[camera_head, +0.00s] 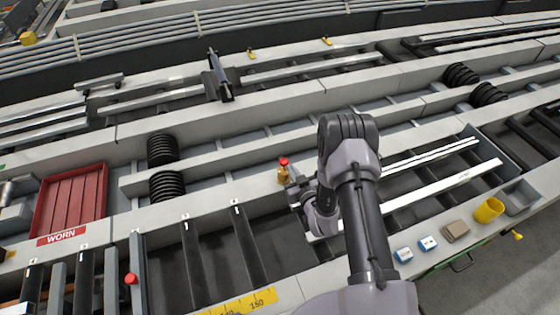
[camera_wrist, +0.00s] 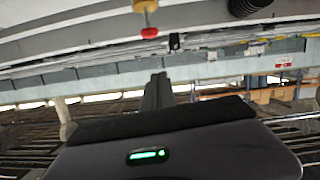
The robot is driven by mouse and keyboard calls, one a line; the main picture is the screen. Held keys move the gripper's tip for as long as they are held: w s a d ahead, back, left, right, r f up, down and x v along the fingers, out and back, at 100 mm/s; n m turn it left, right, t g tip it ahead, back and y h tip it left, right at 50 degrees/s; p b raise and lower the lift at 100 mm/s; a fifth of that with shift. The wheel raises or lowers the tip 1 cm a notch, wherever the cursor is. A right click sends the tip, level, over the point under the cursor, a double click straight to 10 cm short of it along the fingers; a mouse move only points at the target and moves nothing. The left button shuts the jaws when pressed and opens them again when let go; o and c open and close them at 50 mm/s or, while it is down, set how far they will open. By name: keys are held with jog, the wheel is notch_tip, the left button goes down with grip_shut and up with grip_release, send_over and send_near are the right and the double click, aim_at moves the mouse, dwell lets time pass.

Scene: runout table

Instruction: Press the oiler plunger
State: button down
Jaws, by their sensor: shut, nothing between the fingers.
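The oiler (camera_head: 284,176) is a small brass fitting with a red plunger cap (camera_head: 284,161), standing on the pale beam near the middle of the head view. In the wrist view the brass body (camera_wrist: 146,6) is cut off by the top edge, with the red cap (camera_wrist: 149,32) below it, so it appears inverted. My gripper (camera_head: 294,191) is just right of and below the oiler in the head view, partly hidden by my arm. In the wrist view my gripper (camera_wrist: 159,78) shows its dark fingers together and empty, with a visible gap to the red cap.
A red tray (camera_head: 72,203) marked WORN lies at left. Black ribbed rollers (camera_head: 166,186) sit left of the oiler. A red knob (camera_head: 131,279) stands at lower left. A yellow cup (camera_head: 488,210) and small boxes (camera_head: 403,254) are at lower right.

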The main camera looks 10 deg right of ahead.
send_over(284, 162)
jog(key=s, duration=0.3)
notch_tip(284, 162, down, 2)
jog(key=f, duration=0.2)
jog(key=w+f, duration=0.1)
jog(key=shift+w+a+f+b, duration=0.1)
jog(key=shift+a+f+b, duration=0.2)
jog(key=shift+f, duration=0.45)
notch_tip(284, 162, down, 3)
jog(key=b, duration=0.3)
jog(key=shift+f+b, duration=0.15)
jog(key=shift+b, duration=0.2)
jog(key=shift+r, duration=0.2)
